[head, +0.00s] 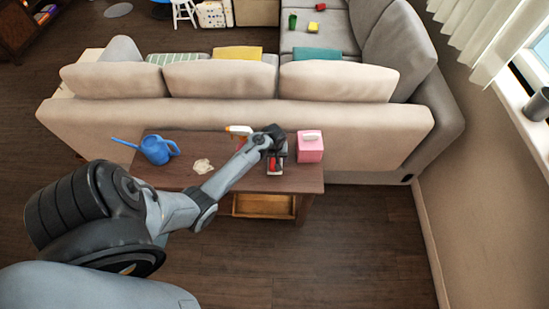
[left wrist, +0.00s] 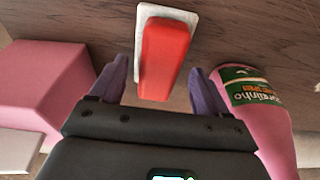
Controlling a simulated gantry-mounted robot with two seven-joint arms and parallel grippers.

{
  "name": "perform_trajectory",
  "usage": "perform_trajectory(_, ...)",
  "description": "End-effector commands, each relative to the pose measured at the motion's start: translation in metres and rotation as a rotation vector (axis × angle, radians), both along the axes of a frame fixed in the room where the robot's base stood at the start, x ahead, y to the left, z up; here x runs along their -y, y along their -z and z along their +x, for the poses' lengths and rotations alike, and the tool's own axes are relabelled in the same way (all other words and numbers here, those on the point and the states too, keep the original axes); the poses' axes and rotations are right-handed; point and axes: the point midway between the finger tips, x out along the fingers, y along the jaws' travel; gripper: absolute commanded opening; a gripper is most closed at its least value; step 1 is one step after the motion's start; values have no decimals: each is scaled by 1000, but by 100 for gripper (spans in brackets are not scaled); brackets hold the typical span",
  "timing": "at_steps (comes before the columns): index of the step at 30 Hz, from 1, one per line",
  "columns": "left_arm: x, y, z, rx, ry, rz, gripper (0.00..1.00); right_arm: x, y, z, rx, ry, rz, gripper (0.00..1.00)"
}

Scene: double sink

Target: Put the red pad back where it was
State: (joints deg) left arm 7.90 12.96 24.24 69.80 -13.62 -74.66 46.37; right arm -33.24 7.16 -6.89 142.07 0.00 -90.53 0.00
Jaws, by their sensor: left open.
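The red pad (left wrist: 163,62) lies on a white rectangular base (left wrist: 144,14) on the dark wooden table. In the head view the red pad (head: 272,166) is near the table's right part, partly covered by my gripper. My left gripper (left wrist: 158,72) is open, with one purple finger on each side of the red pad in the left wrist view. I cannot tell whether the fingers touch it. In the head view my left gripper (head: 276,157) is above the pad. My right gripper is not in view.
A pink box (head: 310,148) stands close right of the gripper. A pink bottle (left wrist: 262,110) with a green label is on its other side. A sofa (head: 300,114) stands behind.

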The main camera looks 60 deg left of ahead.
Motion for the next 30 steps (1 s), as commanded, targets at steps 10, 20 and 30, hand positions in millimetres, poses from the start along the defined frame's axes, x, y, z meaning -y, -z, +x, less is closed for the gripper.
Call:
perform_trajectory(10, 9, -65, -5, 3, -1, -1, 76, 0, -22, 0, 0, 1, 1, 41)
perform_trajectory(20, 16, -102, -10, 0, 16, 6, 76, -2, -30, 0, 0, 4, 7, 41)
perform_trajectory(30, 111, -136, -55, -1, 509, 139, 76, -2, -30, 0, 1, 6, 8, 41)
